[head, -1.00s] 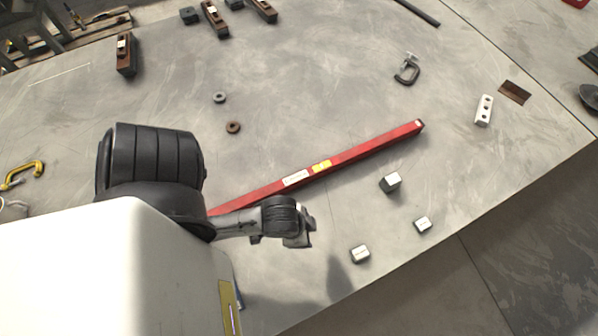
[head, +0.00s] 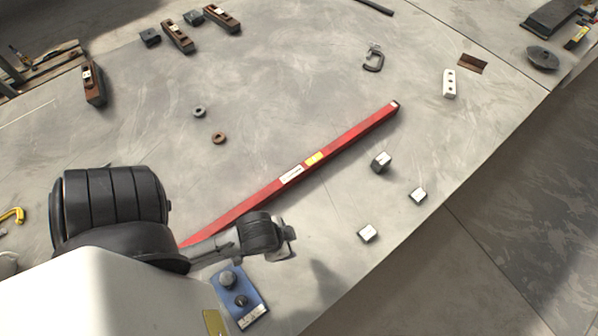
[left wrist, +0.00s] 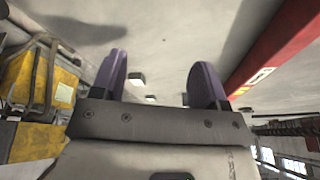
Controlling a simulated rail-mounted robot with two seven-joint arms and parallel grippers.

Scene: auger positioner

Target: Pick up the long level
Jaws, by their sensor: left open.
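The long level (head: 345,142) is a long red bar with a yellow vial window and a white label. It lies diagonally on the grey table in the head view, and its near left end is hidden behind my arm. My left gripper (head: 284,240) is just to the right of the level's near part, apart from it. In the left wrist view, the gripper's two purple fingers (left wrist: 152,82) are spread with nothing between them, and the red level (left wrist: 272,50) runs along the right side. My right gripper is not in view.
Small metal blocks (head: 381,161) lie right of the level. A blue control box (head: 238,295) is near my arm. A clamp (head: 374,58), a white block with holes (head: 449,83) and two rings (head: 218,138) lie beyond. The table's edge runs along the right.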

